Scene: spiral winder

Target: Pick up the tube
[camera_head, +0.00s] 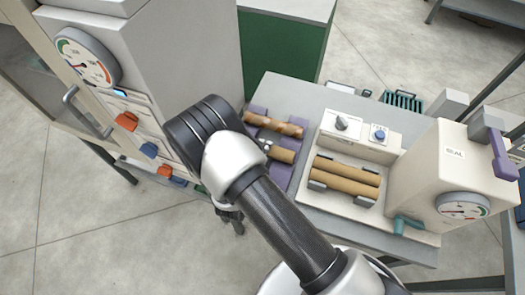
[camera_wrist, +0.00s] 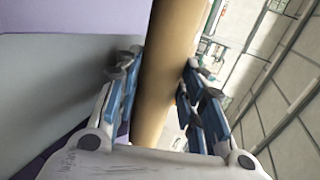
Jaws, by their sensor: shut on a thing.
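A plain tan tube (camera_wrist: 168,75) runs between the fingers of my gripper (camera_wrist: 158,95) in the wrist view, and the gripper is shut on it. In the head view my arm hides the held tube, and only a dark part of my gripper (camera_head: 231,217) shows below the wrist. Other tubes show in the head view: a spiral-patterned one (camera_head: 273,124) and a shorter-looking plain one (camera_head: 281,154), partly hidden by my arm, lie on a purple holder (camera_head: 282,174). Two more tan tubes (camera_head: 347,171) lie side by side on the bench machine.
A grey cabinet (camera_head: 190,50) with a gauge (camera_head: 88,57) and coloured handles stands to the left. A cream box (camera_head: 455,165) with a gauge and purple lever stands at the right of the grey bench (camera_head: 300,92). Open floor (camera_head: 90,230) lies at lower left.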

